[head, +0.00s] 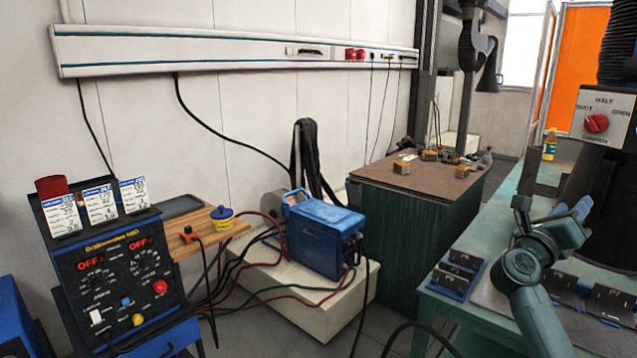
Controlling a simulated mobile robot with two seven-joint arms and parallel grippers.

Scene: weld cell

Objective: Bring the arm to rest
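My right arm comes in from the lower right, and its gripper (548,218) is over the green table (450,306). It points away from me, toward the back of the table. Its fingers are small and partly hidden by the wrist, so I cannot tell whether it is open or shut, or whether it holds anything. My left gripper is not in view.
Dark blocks in a blue tray (457,271) and dark plates (610,304) lie near the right arm. A black hose with a control box (605,112) stands at right. A welding power source (108,262), blue unit (322,236) and cables fill the left.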

